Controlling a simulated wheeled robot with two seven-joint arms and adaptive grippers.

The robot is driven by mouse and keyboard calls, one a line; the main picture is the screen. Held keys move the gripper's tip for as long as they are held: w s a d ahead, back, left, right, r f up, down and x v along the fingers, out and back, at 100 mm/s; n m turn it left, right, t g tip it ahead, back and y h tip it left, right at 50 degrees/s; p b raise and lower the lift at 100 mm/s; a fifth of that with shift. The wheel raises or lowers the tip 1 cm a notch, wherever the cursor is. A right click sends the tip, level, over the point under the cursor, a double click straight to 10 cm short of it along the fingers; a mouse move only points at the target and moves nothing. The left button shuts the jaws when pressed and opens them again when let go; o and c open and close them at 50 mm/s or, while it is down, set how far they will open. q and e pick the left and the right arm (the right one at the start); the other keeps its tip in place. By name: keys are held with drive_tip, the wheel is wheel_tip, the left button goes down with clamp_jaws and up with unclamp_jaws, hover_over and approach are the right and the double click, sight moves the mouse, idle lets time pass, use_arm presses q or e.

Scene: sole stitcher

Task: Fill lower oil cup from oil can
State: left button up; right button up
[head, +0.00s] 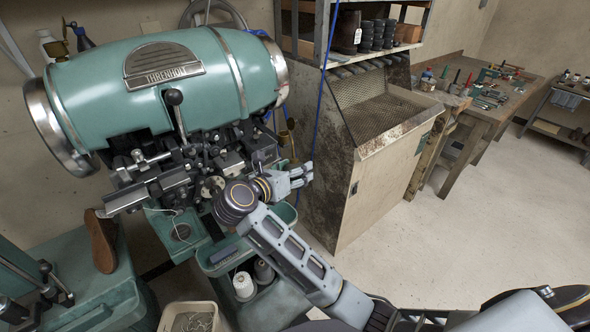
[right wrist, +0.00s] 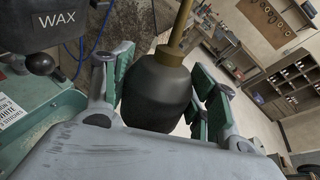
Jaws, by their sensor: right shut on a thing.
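My right gripper (head: 303,174) reaches in beside the green stitching machine (head: 165,85), just right of its dark mechanism. In the right wrist view the right gripper (right wrist: 160,92) has its green-padded fingers on either side of a dark oil can (right wrist: 158,92) with a brass neck and spout, and is shut on it. The spout points up in that view, and its tip is out of frame. In the head view the can is mostly hidden by the gripper. I cannot make out the lower oil cup for certain. My left gripper is not in view.
A dark part marked WAX (right wrist: 72,50) is close to the left of the gripper. A beige cabinet (head: 365,160) stands to the right. A brown shoe sole (head: 101,241) stands at the left. The floor (head: 480,220) at right is open.

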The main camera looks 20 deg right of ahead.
drive_tip(key=shift+w+d+r+n+g+y+p, duration=0.15)
drive_tip(key=shift+w+r+n+g+p, duration=0.15)
drive_tip(key=shift+w+p, duration=0.6)
drive_tip(key=shift+w+a+r+n+g+y+p, duration=0.1)
drive_tip(key=shift+w+r+n+g+y+p, duration=0.2)
drive_tip(key=shift+p, duration=1.05)
drive_tip(key=shift+w+f, duration=0.15)
drive_tip(key=shift+w, duration=0.2)
drive_tip(key=shift+w+n+g, duration=0.3)
drive_tip(key=shift+w+g, duration=0.1)
drive_tip(key=shift+g, duration=0.1)
drive_tip(key=shift+d, duration=0.1)
drive_tip(key=shift+w, duration=0.1)
